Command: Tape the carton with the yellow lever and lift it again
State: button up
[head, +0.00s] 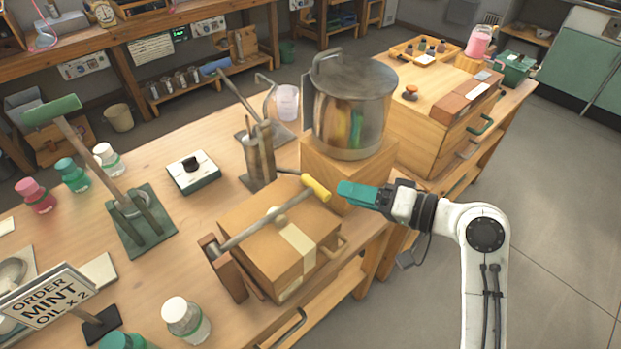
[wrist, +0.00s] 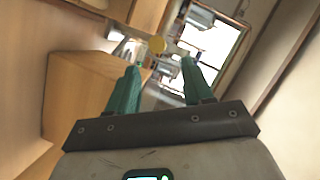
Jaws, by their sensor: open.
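The brown carton (head: 262,248) sits near the bench's front edge with a pale tape strip (head: 296,240) across its top and down its near side. A grey lever bar (head: 252,232) runs low over the carton from a brown wooden post (head: 222,268) at left to a yellow handle (head: 316,188) at the far right end. My gripper (head: 343,190) has teal fingers and is just right of the yellow handle, apart from it.
A metal pot (head: 350,105) stands on a wooden block (head: 345,165) close behind my gripper. A green-handled press (head: 130,215), a white button box (head: 194,172) and small bottles stand at left. Open floor lies at right.

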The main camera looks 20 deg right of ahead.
aim_at(313, 185)
jog(key=x, duration=0.9)
jog(key=shift+w+a+f+p, duration=0.1)
jog(key=shift+w+a+p, duration=0.1)
jog(key=shift+p, duration=0.15)
jog(key=shift+s, duration=0.1)
grip_shut()
